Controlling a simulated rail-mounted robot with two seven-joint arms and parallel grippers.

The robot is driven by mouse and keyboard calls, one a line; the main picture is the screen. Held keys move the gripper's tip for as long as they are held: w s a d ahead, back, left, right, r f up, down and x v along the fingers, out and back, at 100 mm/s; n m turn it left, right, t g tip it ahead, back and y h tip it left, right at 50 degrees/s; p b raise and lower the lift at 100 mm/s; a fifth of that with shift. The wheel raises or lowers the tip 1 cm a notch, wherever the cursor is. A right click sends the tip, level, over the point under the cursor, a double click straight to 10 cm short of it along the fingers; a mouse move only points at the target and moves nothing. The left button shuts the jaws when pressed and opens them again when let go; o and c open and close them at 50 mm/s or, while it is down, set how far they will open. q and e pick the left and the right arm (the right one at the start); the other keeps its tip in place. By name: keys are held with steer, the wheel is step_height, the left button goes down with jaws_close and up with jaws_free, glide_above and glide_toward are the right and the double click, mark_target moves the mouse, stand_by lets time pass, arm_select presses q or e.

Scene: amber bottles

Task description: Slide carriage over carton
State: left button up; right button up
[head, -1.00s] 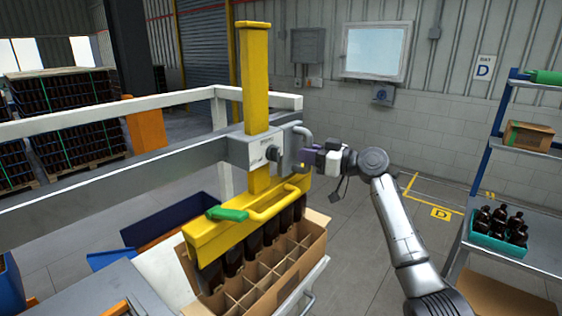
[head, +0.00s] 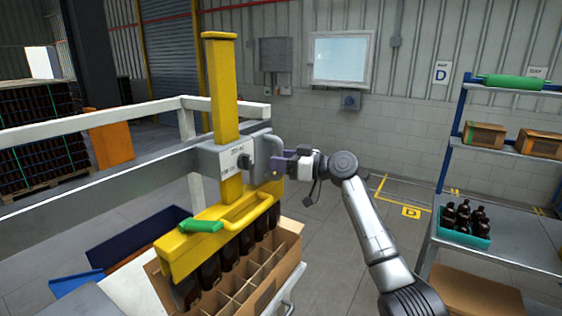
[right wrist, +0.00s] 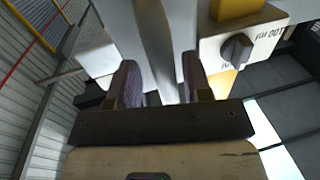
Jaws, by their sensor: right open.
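The carriage (head: 237,155) is a grey block on a grey rail and carries a yellow post. Below it hangs a yellow lifting head (head: 215,238) with a green-gripped handle (head: 202,226). A row of dark amber bottles (head: 226,258) hangs under the head, at the left side of the open carton (head: 285,272). Several divider cells to their right look empty. How far the bottles reach into the carton is hidden. My right gripper (head: 283,165) is at the grey carriage handle (head: 272,148). In the right wrist view its open fingers (right wrist: 160,80) stand either side of the grey bar.
A blue shelf rack (head: 447,150) at right holds brown boxes (head: 484,134) and a teal crate (head: 462,232) of bottles. Dark blue bins (head: 130,235) stand left of the carton. Wrapped bottle pallets (head: 40,150) are at far left. The floor behind my right arm is clear.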

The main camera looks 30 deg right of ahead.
steer(key=b+v, duration=0.3)
steer(key=v, duration=1.1)
steer(key=shift+a, duration=0.1)
